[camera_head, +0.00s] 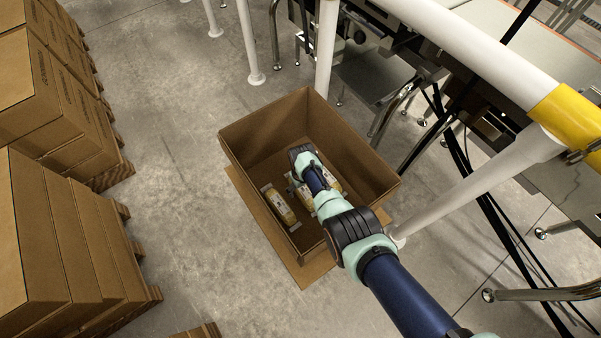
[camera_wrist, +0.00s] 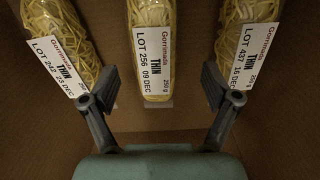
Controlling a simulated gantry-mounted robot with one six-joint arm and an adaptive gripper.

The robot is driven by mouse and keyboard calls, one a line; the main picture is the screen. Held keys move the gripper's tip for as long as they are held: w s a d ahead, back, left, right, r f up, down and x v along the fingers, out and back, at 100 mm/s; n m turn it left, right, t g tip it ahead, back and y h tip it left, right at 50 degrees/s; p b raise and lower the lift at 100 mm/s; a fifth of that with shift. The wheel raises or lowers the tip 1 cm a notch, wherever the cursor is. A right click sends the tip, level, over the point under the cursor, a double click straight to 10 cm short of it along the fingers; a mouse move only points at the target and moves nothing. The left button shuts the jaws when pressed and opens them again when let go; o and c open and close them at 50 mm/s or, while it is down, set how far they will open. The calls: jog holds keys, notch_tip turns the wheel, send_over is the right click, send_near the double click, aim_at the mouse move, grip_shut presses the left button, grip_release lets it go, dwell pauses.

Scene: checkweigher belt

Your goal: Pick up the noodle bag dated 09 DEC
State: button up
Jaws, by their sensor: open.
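The noodle bag labelled LOT 256, 09 DEC (camera_wrist: 153,40) is in the middle of the wrist view, yellow noodles in clear film with a white label. A bag labelled LOT 242 (camera_wrist: 55,30) lies left of it, its date seemingly 23 DEC. A bag labelled LOT 437, 16 DEC (camera_wrist: 245,45) lies right. My gripper (camera_wrist: 160,90) is open and empty, its fingers on either side of the middle bag's label end, apart from it. In the head view my gripper is down inside the carton, and my arm hides part of the bags.
The bags lie in an open cardboard carton (camera_head: 265,125) with upright walls. One yellow bag (camera_head: 280,206) shows left of my arm. Stacked boxes (camera_head: 60,230) stand at left. White posts (camera_head: 327,45) and conveyor framing stand behind and right. Grey floor is clear left of the carton.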

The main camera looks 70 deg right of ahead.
aim_at(303, 191)
jog(key=shift+s+d+f, duration=0.1)
jog(key=f+b, duration=0.4)
jog(key=f, duration=0.1)
jog(key=shift+s+d+f+b, duration=0.1)
jog(key=shift+d+b, duration=0.1)
jog(key=shift+b, duration=0.2)
jog(key=shift+r, duration=0.2)
jog(key=shift+c, duration=0.3)
jog(key=c, duration=1.4)
notch_tip(303, 191, up, 20)
jog(key=p, duration=1.5)
